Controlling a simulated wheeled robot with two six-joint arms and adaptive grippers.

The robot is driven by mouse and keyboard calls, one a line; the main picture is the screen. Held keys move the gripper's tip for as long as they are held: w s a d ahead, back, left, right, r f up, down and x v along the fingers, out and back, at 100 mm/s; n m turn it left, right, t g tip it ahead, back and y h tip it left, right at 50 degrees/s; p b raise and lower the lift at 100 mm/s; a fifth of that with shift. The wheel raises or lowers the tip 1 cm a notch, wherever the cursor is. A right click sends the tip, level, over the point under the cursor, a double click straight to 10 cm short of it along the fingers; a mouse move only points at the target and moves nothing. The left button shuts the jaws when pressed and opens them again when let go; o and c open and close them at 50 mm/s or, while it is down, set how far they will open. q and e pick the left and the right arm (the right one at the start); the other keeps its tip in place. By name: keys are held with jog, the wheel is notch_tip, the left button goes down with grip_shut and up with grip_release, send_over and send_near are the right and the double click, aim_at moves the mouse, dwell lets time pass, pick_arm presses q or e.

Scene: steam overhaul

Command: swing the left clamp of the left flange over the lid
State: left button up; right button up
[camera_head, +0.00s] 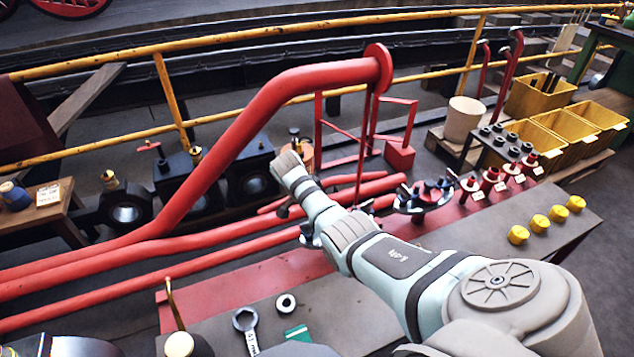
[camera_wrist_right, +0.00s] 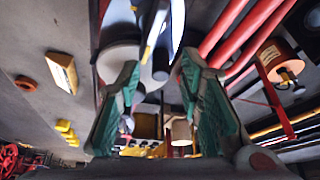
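My right arm crosses the head view from the lower right and hides most of the left flange; a small bluish part (camera_head: 308,238) shows beside the arm. My right gripper (camera_wrist_right: 160,95) shows in the right wrist view with its two green-padded fingers apart. A pale round disc (camera_wrist_right: 125,62), likely the flange lid, lies beyond the fingers. A narrow light bar (camera_wrist_right: 153,32), perhaps a clamp, shows between them near the top; I cannot tell whether a finger touches it. Another flange with blue clamps (camera_head: 425,195) stands right of the arm. My left gripper is not in view.
A thick red pipe (camera_head: 270,95) rises behind my arm, ending in a round flange. Red valves (camera_head: 490,180) and yellow caps (camera_head: 540,223) stand at the right. A wrench (camera_head: 246,325) and a ring (camera_head: 286,303) lie on the front bench.

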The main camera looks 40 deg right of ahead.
jog(key=shift+c, duration=0.3)
grip_shut()
jog(key=shift+s+m+g, duration=0.3)
jog(key=shift+m+g, duration=0.1)
jog(key=shift+m, duration=0.8)
jog(key=shift+s+f+m+g+b, duration=0.15)
jog(key=shift+s+m+g+b, duration=0.2)
jog(key=shift+m+b, duration=0.45)
jog(key=shift+s+m+g, duration=0.15)
jog(key=shift+m+g, duration=0.1)
jog(key=shift+m, duration=0.45)
jog(key=shift+s+a+y, duration=0.1)
jog(key=shift+y, duration=0.2)
jog(key=shift+o, duration=0.3)
grip_release()
jog(key=shift+r, duration=0.2)
